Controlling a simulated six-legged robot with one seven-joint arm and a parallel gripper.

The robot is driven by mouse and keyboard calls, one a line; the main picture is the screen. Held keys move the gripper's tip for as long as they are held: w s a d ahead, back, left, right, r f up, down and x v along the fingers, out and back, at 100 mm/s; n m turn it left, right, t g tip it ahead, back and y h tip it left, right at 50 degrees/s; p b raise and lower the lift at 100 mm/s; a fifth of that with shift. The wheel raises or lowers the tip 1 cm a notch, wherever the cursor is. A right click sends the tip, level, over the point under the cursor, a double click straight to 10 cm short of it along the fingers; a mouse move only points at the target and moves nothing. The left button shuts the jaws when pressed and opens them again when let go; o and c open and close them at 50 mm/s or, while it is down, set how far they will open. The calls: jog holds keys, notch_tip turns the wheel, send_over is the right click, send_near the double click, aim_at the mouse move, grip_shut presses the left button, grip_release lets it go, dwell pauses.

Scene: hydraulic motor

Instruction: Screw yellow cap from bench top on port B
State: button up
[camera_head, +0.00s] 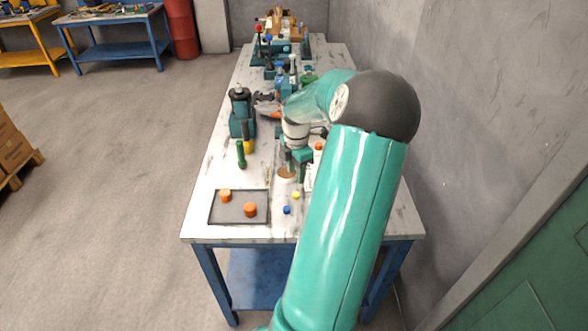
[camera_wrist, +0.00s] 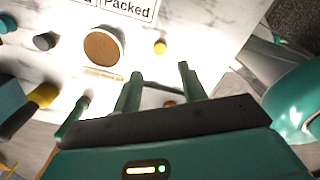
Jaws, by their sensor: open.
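The small yellow cap (camera_head: 296,195) lies on the bench top near its front, beside a small blue cap (camera_head: 287,210). In the wrist view the yellow cap (camera_wrist: 160,47) lies beyond my fingertips, apart from them. My gripper (camera_wrist: 158,72) is open, with nothing held between its two green fingers. In the head view my gripper (camera_head: 303,163) hangs over the bench's right side, behind the yellow cap and partly covered by my arm. A teal and black unit (camera_head: 241,112) stands at the bench's left edge. I cannot make out which opening is port B.
A dark-rimmed tray (camera_head: 228,222) with two orange pieces sits at the front left. A green upright piece (camera_head: 240,155) stands behind it. A round brown disc (camera_wrist: 103,46) lies by a "Packed" label (camera_wrist: 126,8). The far bench is crowded; a wall rises at right.

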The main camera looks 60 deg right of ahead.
aim_at(296, 194)
jog(key=shift+f, duration=4.45)
grip_shut()
jog(key=shift+r, duration=3.05)
jog(key=shift+a, duration=0.1)
